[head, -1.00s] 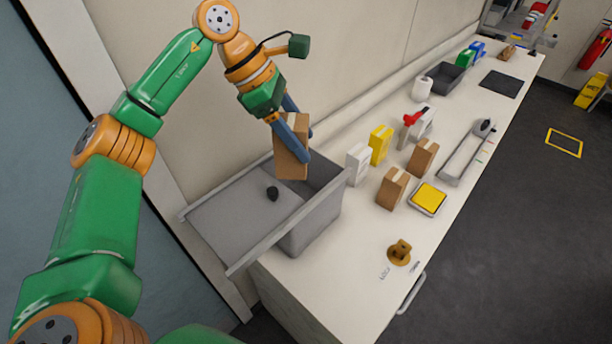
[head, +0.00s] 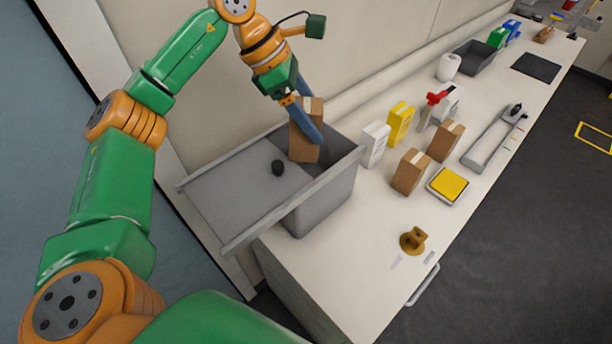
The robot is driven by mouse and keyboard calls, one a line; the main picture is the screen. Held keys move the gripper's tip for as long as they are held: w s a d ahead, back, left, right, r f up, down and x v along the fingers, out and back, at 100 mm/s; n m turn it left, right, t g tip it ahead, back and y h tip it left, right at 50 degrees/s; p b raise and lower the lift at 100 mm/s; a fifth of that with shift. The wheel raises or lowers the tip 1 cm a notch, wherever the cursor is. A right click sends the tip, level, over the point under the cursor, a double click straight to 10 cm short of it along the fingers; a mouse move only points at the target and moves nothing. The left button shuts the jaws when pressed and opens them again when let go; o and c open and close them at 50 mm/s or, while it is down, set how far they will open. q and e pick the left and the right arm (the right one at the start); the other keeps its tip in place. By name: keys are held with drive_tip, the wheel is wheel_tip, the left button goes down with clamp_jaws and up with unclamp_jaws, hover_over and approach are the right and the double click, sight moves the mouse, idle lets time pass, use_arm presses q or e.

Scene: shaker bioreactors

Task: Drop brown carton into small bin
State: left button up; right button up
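My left gripper (head: 309,122) is shut on a brown carton (head: 305,149), with one blue finger across its near face. The carton hangs slightly tilted above the open part of a grey bin (head: 318,202) at the counter's near end. A flat grey lid (head: 235,195) with a black knob (head: 278,168) lies to the left of the opening. The bin's inside is partly hidden by the carton and gripper. A smaller dark grey bin (head: 475,58) stands farther along the counter. My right gripper is not in view.
Right of the grey bin stand a white carton (head: 374,146), a yellow carton (head: 400,124) and two more brown cartons (head: 411,172) (head: 446,141). A yellow-topped pad (head: 449,185) and a brass-coloured part (head: 413,240) lie near the counter's front edge. A wall runs behind.

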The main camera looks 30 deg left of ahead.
use_arm(q)
drive_tip(key=shift+o, duration=1.1)
drive_tip(key=shift+s+r, duration=0.1)
drive_tip(key=shift+s, duration=0.2)
drive_tip(key=shift+w+a+r, duration=0.1)
drive_tip(key=shift+r, duration=0.05)
drive_tip(key=v, duration=0.6)
drive_tip(key=shift+r+b, duration=0.15)
drive_tip(key=shift+b, duration=0.2)
drive_tip(key=shift+s+a+r, duration=0.15)
drive_tip(key=shift+s+r, duration=0.1)
drive_tip(key=shift+s, duration=0.05)
drive_tip(key=shift+w+f, duration=0.1)
drive_tip(key=shift+w, duration=0.05)
